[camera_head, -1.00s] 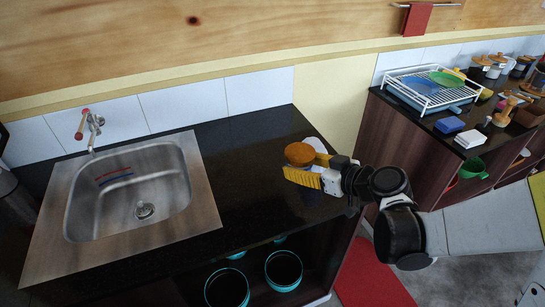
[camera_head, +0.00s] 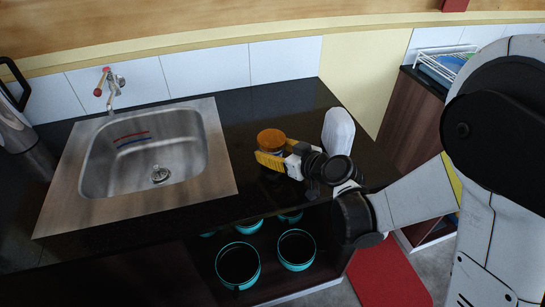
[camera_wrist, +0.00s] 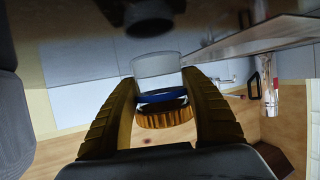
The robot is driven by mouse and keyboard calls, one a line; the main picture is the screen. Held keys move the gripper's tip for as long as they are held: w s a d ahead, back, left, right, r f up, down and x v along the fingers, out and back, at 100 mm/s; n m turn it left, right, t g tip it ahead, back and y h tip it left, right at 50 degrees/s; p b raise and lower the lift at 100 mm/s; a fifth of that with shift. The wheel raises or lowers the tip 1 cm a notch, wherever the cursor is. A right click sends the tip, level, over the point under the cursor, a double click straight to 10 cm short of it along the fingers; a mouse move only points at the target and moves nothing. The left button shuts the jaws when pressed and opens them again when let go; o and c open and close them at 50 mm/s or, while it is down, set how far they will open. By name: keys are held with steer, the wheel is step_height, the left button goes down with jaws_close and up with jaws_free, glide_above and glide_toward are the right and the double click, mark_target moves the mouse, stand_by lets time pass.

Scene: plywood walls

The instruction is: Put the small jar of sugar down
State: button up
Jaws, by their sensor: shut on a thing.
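The small jar (camera_head: 271,139) has a round orange-brown lid. In the wrist view the jar (camera_wrist: 156,66) shows a clear glass body and a blue band below the lid, and it appears upside down there. My gripper (camera_head: 268,160) is shut on the jar, with a yellow finger on each side. The jar is over the black counter (camera_head: 262,105), right of the sink. In the wrist view a gap shows between its base and a dark reflection in the counter, so it looks held a little above. The fingers partly hide its body in the head view.
A steel sink (camera_head: 225,170) is set in the counter to the left. A white rounded object (camera_head: 338,132) stands just right of my gripper. Teal-rimmed pots (camera_head: 238,265) sit on the shelf below. A dish rack (camera_head: 440,66) is at far right. Counter behind the jar is clear.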

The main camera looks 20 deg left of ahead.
steer(key=shift+f, duration=0.75)
steer(key=shift+f, duration=0.15)
steer(key=o, duration=1.2)
steer(key=shift+o, duration=0.2)
steer(key=shift+r, duration=0.3)
steer(key=p+v, duration=0.3)
steer(key=v, duration=0.9)
steer(key=shift+f, duration=0.1)
